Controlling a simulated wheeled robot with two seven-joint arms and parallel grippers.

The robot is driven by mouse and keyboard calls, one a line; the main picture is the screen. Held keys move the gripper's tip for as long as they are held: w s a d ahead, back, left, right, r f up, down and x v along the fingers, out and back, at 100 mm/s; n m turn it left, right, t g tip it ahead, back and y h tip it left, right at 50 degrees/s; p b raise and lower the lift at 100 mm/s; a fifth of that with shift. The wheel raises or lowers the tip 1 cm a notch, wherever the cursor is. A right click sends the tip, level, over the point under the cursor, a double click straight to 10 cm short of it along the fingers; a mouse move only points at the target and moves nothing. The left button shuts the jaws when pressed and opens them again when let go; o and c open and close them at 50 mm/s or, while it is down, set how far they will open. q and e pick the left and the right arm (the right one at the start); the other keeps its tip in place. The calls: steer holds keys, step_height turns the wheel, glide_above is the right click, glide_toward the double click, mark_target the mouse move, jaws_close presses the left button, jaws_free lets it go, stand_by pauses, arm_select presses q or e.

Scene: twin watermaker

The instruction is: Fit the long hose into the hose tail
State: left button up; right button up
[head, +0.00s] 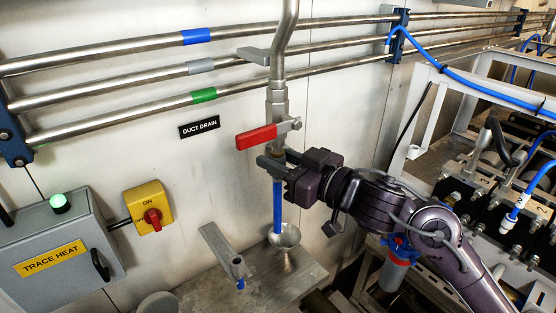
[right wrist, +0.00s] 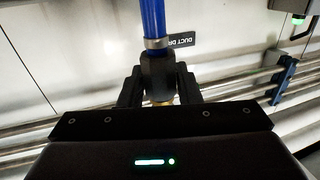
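A straight blue hose (head: 278,205) hangs upright below the red-handled valve (head: 258,136) in the head view. In the right wrist view the hose (right wrist: 153,20) has a metal band (right wrist: 158,43) at its end and runs into a dark fitting (right wrist: 158,75), with brass beyond. My right gripper (head: 272,163) is just below the valve, its fingers shut around that fitting. The hose's lower end is at the mouth of a metal funnel (head: 285,236); whether it touches is unclear. The joint between fitting and valve is partly hidden by the gripper. My left gripper is not in view.
A yellow switch box (head: 148,207) and the grey trace heat box (head: 50,245) are on the wall. Another blue hose (head: 460,78) runs toward the equipment frame at right.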

steer(key=o, duration=0.4)
steer(key=shift+f, duration=0.1)
steer(key=b+v, duration=0.2)
steer(key=v, duration=0.6)
steer(key=shift+b, duration=0.4)
steer(key=shift+w, duration=0.1)
